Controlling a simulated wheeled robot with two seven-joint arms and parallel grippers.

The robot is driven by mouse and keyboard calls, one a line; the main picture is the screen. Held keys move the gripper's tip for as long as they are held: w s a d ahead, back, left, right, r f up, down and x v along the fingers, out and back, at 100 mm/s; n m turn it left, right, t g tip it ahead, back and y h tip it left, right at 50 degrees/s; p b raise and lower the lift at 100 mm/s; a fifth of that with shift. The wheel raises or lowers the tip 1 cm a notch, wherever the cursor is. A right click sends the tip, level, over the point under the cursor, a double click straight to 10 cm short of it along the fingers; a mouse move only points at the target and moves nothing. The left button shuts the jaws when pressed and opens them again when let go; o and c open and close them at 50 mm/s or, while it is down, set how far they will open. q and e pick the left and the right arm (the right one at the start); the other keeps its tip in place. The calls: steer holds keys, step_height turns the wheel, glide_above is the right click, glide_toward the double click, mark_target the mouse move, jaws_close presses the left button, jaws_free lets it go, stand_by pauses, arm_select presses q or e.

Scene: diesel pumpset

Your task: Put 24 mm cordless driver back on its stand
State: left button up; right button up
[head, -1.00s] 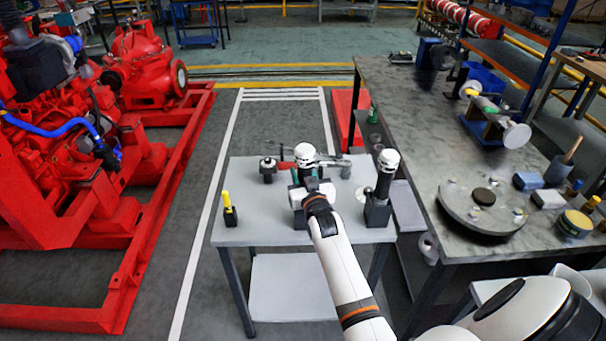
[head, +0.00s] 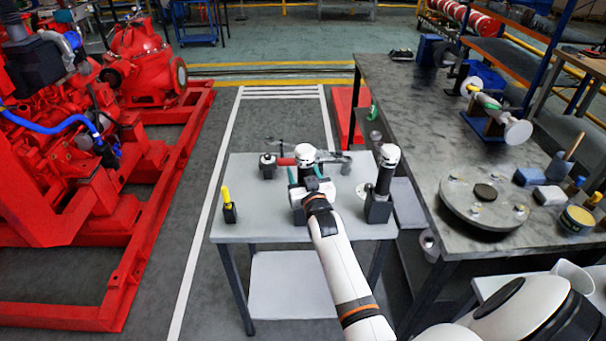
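A dark upright driver with a white rounded head (head: 305,153) stands at the middle of the small grey table (head: 255,228). Its lower part is largely hidden by my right gripper, and a dark block-like stand (head: 299,215) shows below it. My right gripper (head: 306,180) is at this driver, with teal parts on both sides of it. Whether the fingers touch it cannot be made out. A similar dark driver with a white head (head: 388,157) stands upright in a dark block (head: 377,211) at the table's right. My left gripper is out of view.
A yellow-topped tool in a small black holder (head: 230,212) stands at the table's left. A small dark device (head: 267,166) and a red-handled long tool (head: 286,161) are behind. A cluttered workbench (head: 405,110) is close on the right, red pumpset (head: 80,190) on the left.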

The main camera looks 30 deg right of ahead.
steer(key=shift+o, duration=0.2)
steer(key=shift+f, duration=0.25)
steer(key=shift+s+a, duration=0.1)
steer(key=shift+s, duration=0.25)
steer(key=b+v, duration=0.1)
steer(key=v, duration=1)
steer(key=shift+s+r, duration=0.15)
steer(key=shift+r, duration=0.1)
steer(key=s+a+f+n+g+y, duration=0.1)
steer(key=s+a+f+g+y, duration=0.2)
steer(key=f, duration=0.8)
steer(key=s+a+f+n+g, duration=0.15)
steer(key=s+a+f, duration=0.25)
steer(key=f, duration=0.8)
steer(key=s+a+f+n+g+y, duration=0.1)
steer(key=s+a+f+g+y, duration=0.2)
steer(key=f, duration=0.8)
steer(key=s+f+n+g, duration=0.1)
steer(key=s+f+g, duration=0.3)
steer(key=s, duration=1.2)
steer(key=s+f+n+g, duration=0.1)
steer(key=s+f+g, duration=0.3)
steer(key=s+f, duration=0.9)
steer(key=s+a, duration=0.1)
steer(key=s, duration=0.3)
steer(key=shift+f+g, duration=0.2)
steer(key=shift+g, duration=0.15)
